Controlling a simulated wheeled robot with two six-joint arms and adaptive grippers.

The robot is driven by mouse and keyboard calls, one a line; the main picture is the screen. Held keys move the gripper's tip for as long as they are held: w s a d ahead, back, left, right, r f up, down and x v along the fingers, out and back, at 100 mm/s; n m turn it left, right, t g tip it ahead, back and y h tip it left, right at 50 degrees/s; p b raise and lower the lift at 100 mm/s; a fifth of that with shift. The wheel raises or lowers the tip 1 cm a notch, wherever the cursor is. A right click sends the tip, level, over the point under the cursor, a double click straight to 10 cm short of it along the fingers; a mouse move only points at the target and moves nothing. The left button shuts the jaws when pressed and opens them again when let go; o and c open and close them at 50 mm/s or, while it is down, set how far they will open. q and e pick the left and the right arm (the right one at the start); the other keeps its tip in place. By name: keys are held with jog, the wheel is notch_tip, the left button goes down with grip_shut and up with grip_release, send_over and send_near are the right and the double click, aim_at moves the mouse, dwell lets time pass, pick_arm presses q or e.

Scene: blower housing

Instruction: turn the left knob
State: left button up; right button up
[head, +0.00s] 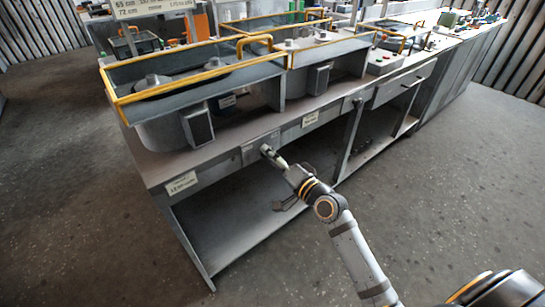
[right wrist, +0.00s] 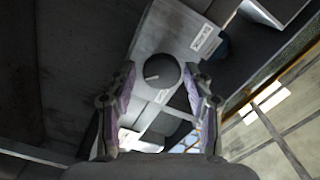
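The left knob (right wrist: 162,72) is a dark round knob with a pale line on its face, seen in the right wrist view. It sits on a grey panel (right wrist: 172,27) on the bench's front face. My right gripper (right wrist: 160,80) is open, with one finger on each side of the knob. Narrow gaps seem to show between the fingers and the knob; contact is unclear. In the head view my right gripper (head: 271,156) reaches the panel (head: 260,147) on the front edge and largely covers the knob. My left gripper is not in view.
The grey bench (head: 150,168) has an open lower shelf (head: 245,225). Pale labels (head: 181,183) are on its front edge. A yellow-railed housing (head: 190,85) stands on top. A small knob-like part (head: 357,103) is further right. The floor in front is clear.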

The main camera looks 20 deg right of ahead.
jog(key=shift+o, duration=0.4)
jog(key=shift+r, duration=0.1)
jog(key=v, duration=0.7)
jog(key=shift+s, duration=0.2)
jog(key=shift+d, duration=0.1)
